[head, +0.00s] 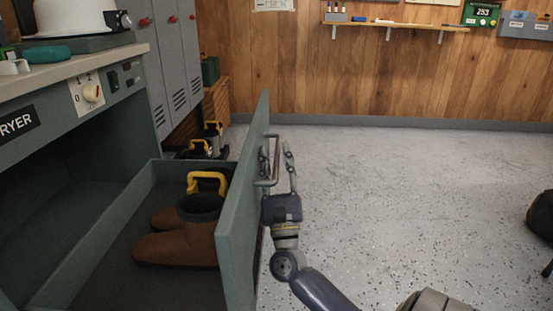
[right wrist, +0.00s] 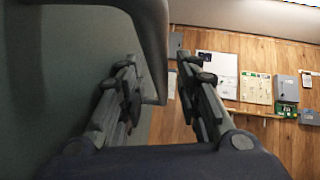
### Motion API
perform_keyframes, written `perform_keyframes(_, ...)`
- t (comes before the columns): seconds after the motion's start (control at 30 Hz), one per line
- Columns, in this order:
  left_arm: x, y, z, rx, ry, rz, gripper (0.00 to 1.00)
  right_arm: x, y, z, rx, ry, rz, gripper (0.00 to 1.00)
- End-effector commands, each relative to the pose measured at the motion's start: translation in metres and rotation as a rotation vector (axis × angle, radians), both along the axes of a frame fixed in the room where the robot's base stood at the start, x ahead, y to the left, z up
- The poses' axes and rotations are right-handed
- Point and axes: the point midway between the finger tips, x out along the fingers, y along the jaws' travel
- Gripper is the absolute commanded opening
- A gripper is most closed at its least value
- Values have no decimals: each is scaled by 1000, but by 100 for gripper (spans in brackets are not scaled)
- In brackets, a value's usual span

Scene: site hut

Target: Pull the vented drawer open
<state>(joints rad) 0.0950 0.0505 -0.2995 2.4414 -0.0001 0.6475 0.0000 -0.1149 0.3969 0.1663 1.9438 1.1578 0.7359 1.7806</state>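The drawer (head: 240,215) under the dryer counter stands pulled out, its green front panel seen nearly edge-on. Its vents do not show from here. A metal bar handle (head: 275,166) stands out from the front panel; it also fills the upper middle of the right wrist view (right wrist: 157,60). My right gripper (head: 278,160) is at the handle. Its fingers are apart, with the bar between them, and a gap shows between the bar and the right-hand finger in the wrist view (right wrist: 165,95). My left gripper is not in view.
Brown boots (head: 190,240) with yellow handles sit inside the drawer. The counter (head: 75,66) with a dial and switches is above it. Grey lockers (head: 175,60) and more boots (head: 197,148) stand behind. The speckled floor (head: 400,190) right of the drawer is mostly clear.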

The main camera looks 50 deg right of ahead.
Motion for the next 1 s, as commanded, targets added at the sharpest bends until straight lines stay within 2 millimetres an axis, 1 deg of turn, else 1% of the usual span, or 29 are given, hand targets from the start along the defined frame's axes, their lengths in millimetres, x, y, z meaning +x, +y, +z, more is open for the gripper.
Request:
perform_keyframes(0.13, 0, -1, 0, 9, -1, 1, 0, -1, 1, -1, 0, 0, 0, 31)
perform_keyframes(0.27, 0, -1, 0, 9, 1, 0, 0, -8, 6, -11, 1, 4, 0, 31)
perform_keyframes(0.6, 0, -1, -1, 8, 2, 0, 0, -48, 38, -60, 1, 5, 0, 31)
perform_keyframes(0.73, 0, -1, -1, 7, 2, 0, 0, -59, 47, -74, 0, 4, -1, 31)
perform_keyframes(0.87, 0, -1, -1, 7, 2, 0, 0, -66, 52, -81, 1, 2, 0, 31)
perform_keyframes(1.0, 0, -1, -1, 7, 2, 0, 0, -68, 54, -84, 0, 0, 0, 31)
